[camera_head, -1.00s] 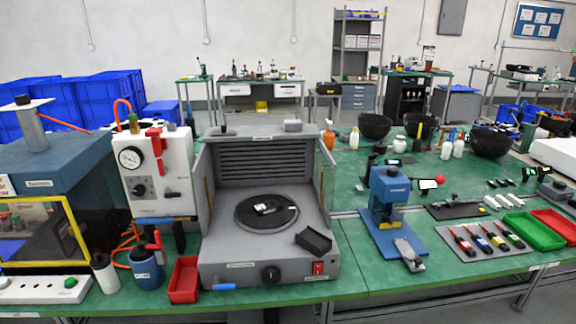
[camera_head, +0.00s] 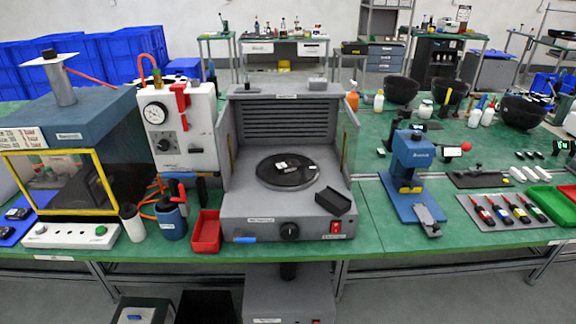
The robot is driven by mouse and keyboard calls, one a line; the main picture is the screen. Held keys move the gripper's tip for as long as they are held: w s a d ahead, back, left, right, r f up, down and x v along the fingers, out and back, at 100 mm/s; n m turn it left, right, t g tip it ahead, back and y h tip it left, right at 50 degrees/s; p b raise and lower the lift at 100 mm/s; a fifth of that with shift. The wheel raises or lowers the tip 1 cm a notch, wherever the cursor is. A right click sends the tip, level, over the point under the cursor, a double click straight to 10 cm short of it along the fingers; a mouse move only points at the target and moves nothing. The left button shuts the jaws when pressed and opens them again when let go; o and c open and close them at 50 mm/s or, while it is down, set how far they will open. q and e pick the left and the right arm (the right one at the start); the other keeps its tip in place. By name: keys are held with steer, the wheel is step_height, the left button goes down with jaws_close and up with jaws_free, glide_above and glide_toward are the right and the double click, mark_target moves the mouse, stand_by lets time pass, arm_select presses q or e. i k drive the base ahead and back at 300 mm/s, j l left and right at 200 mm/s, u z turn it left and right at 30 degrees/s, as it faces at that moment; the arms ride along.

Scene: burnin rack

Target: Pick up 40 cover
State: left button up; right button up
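I cannot make out any part marked 40 or surely tell which thing is the cover. A round black disc (camera_head: 287,171) with small pale pieces on it lies inside the grey open-fronted machine (camera_head: 258,226). A small black tray (camera_head: 333,200) sits tilted at that machine's front right corner. Dark small parts (camera_head: 18,213) lie on a blue mat at the far left edge, partly cut off. Neither of my grippers is in view.
Left of the grey machine are a blue chamber with a yellow-framed window (camera_head: 65,180), a white gauge unit (camera_head: 180,135) and a red bin (camera_head: 206,231). A blue press (camera_head: 410,175) and a tool mat (camera_head: 505,213) stand right. Green table is bare between machine and press.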

mark_target(289, 164)
steer(key=i+j+u, duration=0.15)
steer(key=i+j, duration=0.15)
steer(key=j, duration=0.2)
steer(key=i+j+u, duration=0.15)
steer(key=i+j, duration=0.2)
steer(key=j, duration=0.1)
